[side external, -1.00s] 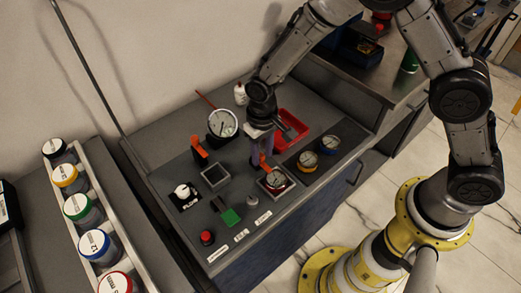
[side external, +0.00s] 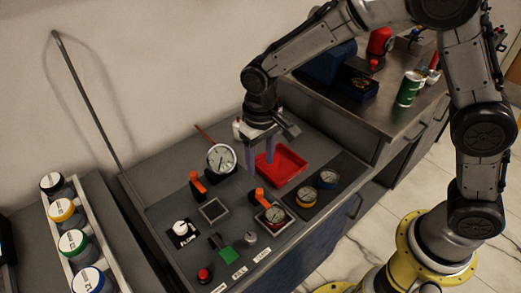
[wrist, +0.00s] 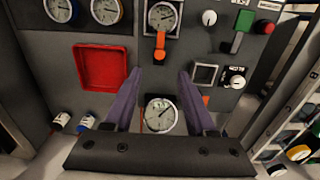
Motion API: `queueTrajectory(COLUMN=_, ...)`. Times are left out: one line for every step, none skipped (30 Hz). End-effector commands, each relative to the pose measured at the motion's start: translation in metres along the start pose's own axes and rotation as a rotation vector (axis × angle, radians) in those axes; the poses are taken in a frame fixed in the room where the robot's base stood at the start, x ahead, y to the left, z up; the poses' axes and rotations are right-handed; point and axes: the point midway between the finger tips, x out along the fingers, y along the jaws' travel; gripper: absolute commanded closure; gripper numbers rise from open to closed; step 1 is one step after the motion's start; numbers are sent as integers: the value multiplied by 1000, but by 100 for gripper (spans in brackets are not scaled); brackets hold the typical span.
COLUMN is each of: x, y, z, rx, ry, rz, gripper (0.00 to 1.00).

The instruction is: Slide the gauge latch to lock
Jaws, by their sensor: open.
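In the wrist view, this orange handle (wrist: 160,46) hangs below the gauge (wrist: 163,18), ahead of my fingertips. A second orange handle (side external: 197,186) stands beside an empty square frame (side external: 214,210); in the wrist view my right finger partly hides it. My gripper (side external: 261,166) is open and empty above the panel, behind the red-rimmed gauge and apart from its handle. Its fingers (wrist: 158,78) point toward the panel.
A larger white-faced gauge (side external: 221,160) stands left of my fingers. A red tray (side external: 290,165) lies to their right. Two gauges (side external: 307,193) sit on a dark panel at right. A white knob (side external: 181,228), green block (side external: 229,255) and red button (side external: 204,274) lie nearer.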

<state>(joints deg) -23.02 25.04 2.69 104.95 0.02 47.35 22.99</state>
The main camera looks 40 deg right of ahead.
Motion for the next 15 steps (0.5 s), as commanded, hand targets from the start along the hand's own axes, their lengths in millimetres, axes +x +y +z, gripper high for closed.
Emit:
queueTrajectory(x=-9, y=0, z=-1, rx=0, ry=4, rz=-2, gripper=44)
queueTrajectory(x=-13, y=0, z=-1, rx=0, ry=4, rz=-2, gripper=44)
queueTrajectory(x=-18, y=0, z=0, rx=0, ry=3, rz=-1, gripper=44)
queueTrajectory(x=-21, y=0, z=0, rx=0, ry=2, rz=-1, gripper=44)
queueTrajectory(x=-24, y=0, z=0, rx=0, ry=1, rz=0, gripper=44)
queueTrajectory(x=-27, y=0, z=0, rx=0, ry=1, rz=-1, gripper=44)
queueTrajectory(x=-28, y=0, z=0, rx=0, ry=1, rz=-1, gripper=44)
queueTrajectory(x=-30, y=0, z=0, rx=0, ry=1, rz=0, gripper=44)
queueTrajectory(x=-31, y=0, z=0, rx=0, ry=0, rz=0, gripper=44)
queueTrajectory(x=-32, y=0, z=0, rx=0, ry=0, rz=0, gripper=44)
queueTrajectory(x=-32, y=0, z=0, rx=0, ry=-1, rz=0, gripper=44)
queueTrajectory(x=-32, y=0, z=0, rx=0, ry=-1, rz=0, gripper=44)
queueTrajectory(x=-32, y=0, z=0, rx=0, ry=-1, rz=0, gripper=44)
queueTrajectory(x=-32, y=0, z=0, rx=0, ry=-1, rz=0, gripper=44)
queueTrajectory(x=-32, y=0, z=0, rx=0, ry=-1, rz=0, gripper=44)
